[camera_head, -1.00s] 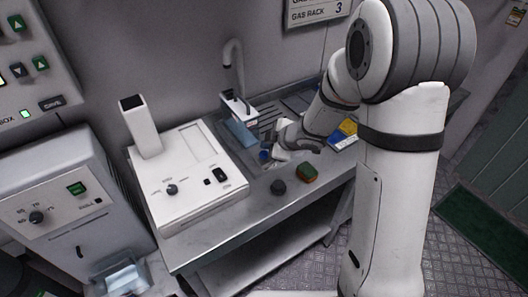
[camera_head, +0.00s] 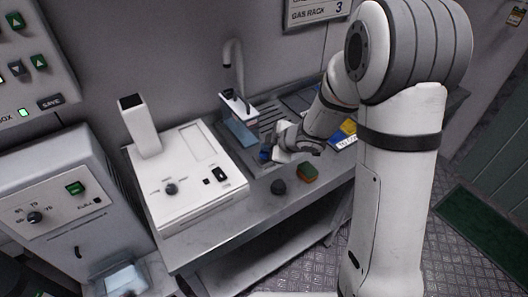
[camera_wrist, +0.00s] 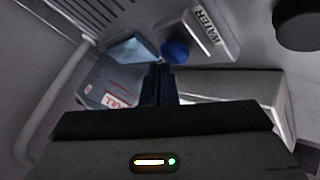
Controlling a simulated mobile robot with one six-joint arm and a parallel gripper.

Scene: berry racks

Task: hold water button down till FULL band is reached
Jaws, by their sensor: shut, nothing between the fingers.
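My gripper (camera_head: 278,153) is shut and empty, low over the bench beside the tap. In the wrist view its dark fingers (camera_wrist: 158,84) point toward a round blue button (camera_wrist: 175,50) next to a plate marked WATER (camera_wrist: 205,32). The fingertips appear at or very near the button; I cannot tell whether they press it. The button also shows as a small blue spot in the head view (camera_head: 265,155). A clear container with bluish contents (camera_head: 240,131) stands under the tap. In the wrist view a red FULL label (camera_wrist: 119,101) shows on it; the level against the band is unclear.
A white machine (camera_head: 185,165) with a knob and switch stands left of the tap (camera_head: 233,60). Blue and yellow cards (camera_head: 345,130) lie behind my wrist.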

